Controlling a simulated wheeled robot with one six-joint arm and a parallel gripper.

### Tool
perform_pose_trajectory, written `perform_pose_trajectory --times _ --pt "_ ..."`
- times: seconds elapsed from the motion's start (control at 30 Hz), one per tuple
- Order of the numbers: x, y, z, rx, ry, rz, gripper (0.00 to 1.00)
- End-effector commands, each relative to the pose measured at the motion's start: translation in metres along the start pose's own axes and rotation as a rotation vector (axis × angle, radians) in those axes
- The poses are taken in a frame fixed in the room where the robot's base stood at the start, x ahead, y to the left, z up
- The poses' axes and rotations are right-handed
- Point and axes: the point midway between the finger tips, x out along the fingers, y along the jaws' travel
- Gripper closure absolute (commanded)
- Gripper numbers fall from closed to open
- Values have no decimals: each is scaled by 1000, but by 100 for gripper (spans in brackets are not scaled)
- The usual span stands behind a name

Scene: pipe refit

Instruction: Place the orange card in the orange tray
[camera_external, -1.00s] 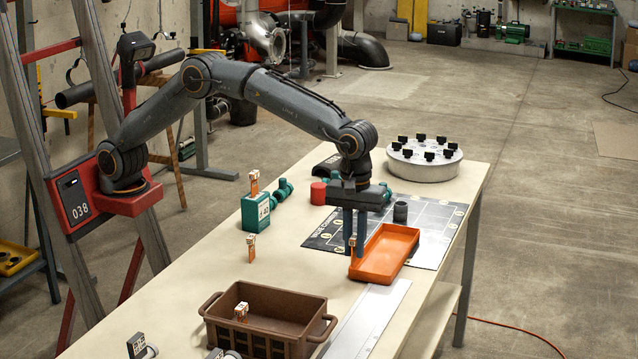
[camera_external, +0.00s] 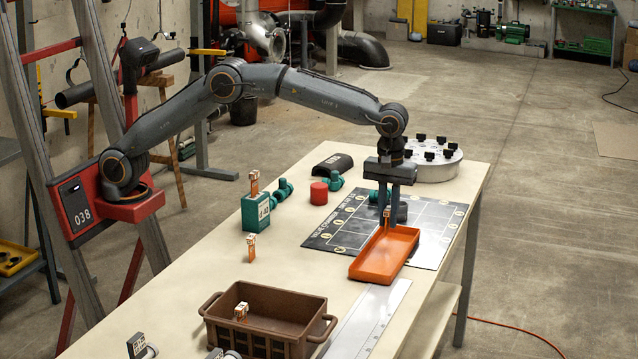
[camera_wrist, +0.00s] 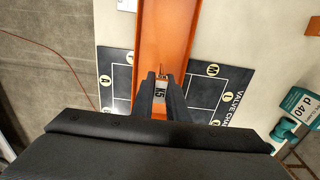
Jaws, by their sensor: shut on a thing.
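My gripper (camera_external: 391,218) is shut on a small orange card with a white marked tag (camera_external: 387,213), held upright with the fingers pointing down. The wrist view shows the card's tag (camera_wrist: 160,89) between my fingertips (camera_wrist: 157,80). The orange tray (camera_external: 375,268) is a shallow, empty-looking rectangle on the table. The card is at the tray's far end in the outside view. In the wrist view the tray (camera_wrist: 165,35) runs straight behind the card. I cannot tell how high the card is above the tray floor.
A black marked mat (camera_external: 325,235) lies under the tray's far part. Similar tagged cards stand in a green block (camera_external: 256,212), on the table (camera_external: 251,248) and in a brown crate (camera_external: 265,318). A red cylinder (camera_external: 319,193) and a round pale fixture (camera_external: 440,168) stand farther back.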

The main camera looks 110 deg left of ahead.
Motion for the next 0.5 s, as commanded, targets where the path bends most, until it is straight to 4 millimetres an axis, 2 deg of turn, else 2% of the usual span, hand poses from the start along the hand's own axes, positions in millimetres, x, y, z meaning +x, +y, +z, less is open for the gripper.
perform_pose_trajectory --times 0.27,0.5 --pt "23 0 0 0 0 0 100" --pt "59 0 0 0 0 -1 100"
